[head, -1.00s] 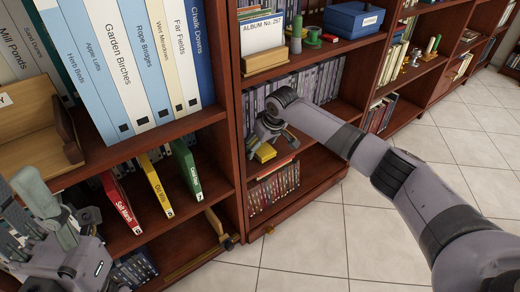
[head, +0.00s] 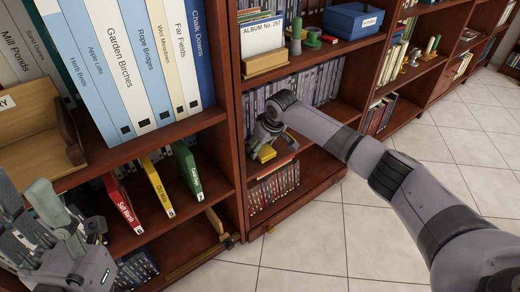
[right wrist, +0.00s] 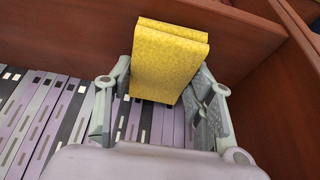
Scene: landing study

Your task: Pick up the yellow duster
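The yellow duster (right wrist: 166,62) is a folded, thick yellow cloth block. It fills the space between the fingers of my right gripper (right wrist: 165,88) in the right wrist view, with a finger against each side. In the head view the duster (head: 266,153) shows just below my right gripper (head: 262,140), inside a lower shelf bay of the bookcase. Whether it still touches what lies beneath it is hard to tell. My left gripper (head: 58,225) is at the lower left, fingers apart and empty, partly cut off by the frame.
Purple cases (head: 318,82) line the bay behind my right gripper, and small dark red books (head: 273,188) stand below it. A wooden upright (head: 238,130) closes the bay's left side. Red, yellow and green binders (head: 158,188) stand left of it. Tiled floor (head: 330,235) is clear.

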